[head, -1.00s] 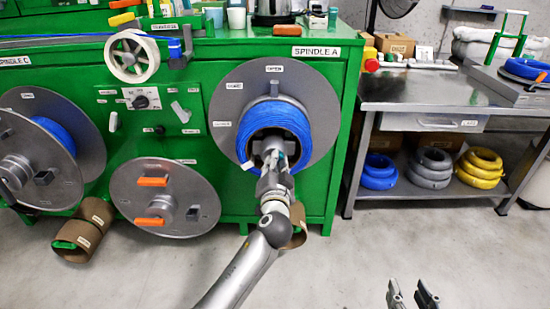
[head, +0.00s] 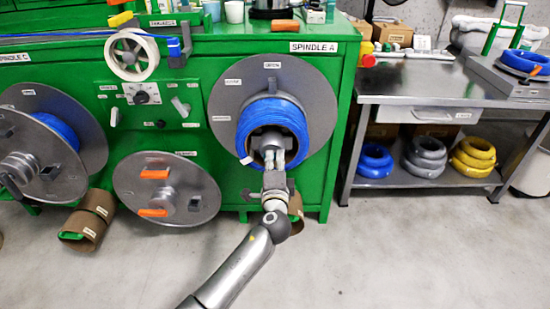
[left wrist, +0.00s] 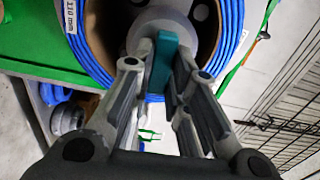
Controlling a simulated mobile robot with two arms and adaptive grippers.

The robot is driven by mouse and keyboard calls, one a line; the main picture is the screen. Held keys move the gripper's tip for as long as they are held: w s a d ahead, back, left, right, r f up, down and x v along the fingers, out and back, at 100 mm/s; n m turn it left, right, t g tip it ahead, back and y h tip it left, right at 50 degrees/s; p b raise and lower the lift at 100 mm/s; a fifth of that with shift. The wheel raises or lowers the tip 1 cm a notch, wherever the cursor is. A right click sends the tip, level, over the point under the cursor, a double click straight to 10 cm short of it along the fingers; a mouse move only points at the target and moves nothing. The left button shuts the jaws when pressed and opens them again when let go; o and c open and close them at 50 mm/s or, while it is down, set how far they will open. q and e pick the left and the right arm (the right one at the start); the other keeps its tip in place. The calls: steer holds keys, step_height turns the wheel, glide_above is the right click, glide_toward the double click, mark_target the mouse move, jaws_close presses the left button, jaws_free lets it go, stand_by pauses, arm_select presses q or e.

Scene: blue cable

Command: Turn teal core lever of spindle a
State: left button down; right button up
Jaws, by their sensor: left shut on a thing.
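Spindle A (head: 322,100) is a large grey disc on the green cabinet, with a coil of blue cable (head: 272,118) around its hub. In the left wrist view the teal core lever (left wrist: 163,62) stands out from the grey core (left wrist: 160,22) inside the coil. My left gripper (head: 275,158) reaches into the coil's opening. In the left wrist view its fingers (left wrist: 160,72) are shut on the teal lever, one on each side. In the head view the lever is hidden. My right gripper is out of view.
A grey reel disc (head: 190,205) with orange handles (head: 154,174) sits at lower left of spindle A. A steel table (head: 400,88) stands to the right, with cable coils on its lower shelf (head: 425,182). The floor in front is clear.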

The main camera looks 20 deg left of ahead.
arm_select(q)
steer(key=shift+d+m, duration=0.1)
steer(key=shift+m, duration=0.3)
steer(key=c, duration=1.4)
jaws_free()
steer(key=v, duration=1.2)
